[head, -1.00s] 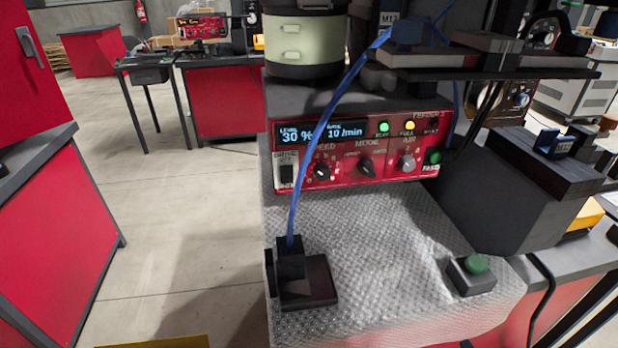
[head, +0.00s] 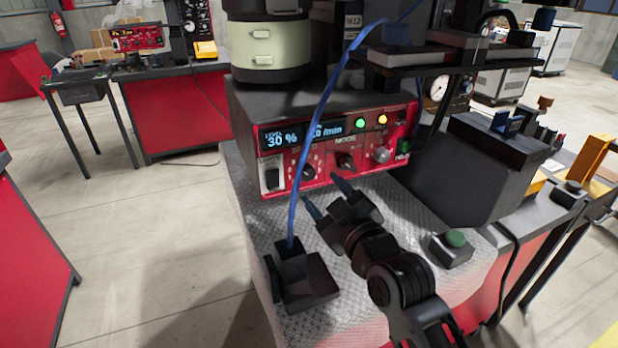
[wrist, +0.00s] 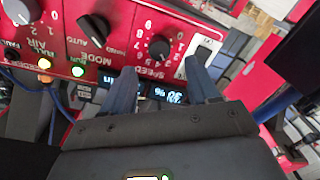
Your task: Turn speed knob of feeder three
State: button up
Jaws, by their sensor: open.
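The red feeder panel (head: 330,172) faces me; the number on its feeder label is too small to read surely. Its black speed knob (head: 309,172) is the left one of three knobs. In the wrist view the speed knob (wrist: 159,47) shows with its number scale, just beyond and between the fingertips. My gripper (head: 323,194) is open and empty in front of the panel's lower edge, with blue fingers apart. The wrist view also shows my gripper (wrist: 161,66). The fingers appear clear of the knob.
The mode knob (head: 345,160) and grey air knob (head: 381,155) sit right of the speed knob. A blue cable rises from a black block (head: 305,282). A green button (head: 455,239) stands on the textured mat.

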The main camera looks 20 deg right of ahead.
aim_at(309, 175)
jog(key=w, duration=0.5)
jog(key=shift+w+a+p, duration=0.15)
jog(key=shift+w+p, duration=0.15)
jog(key=shift+w, duration=0.1)
jog(key=c, duration=1)
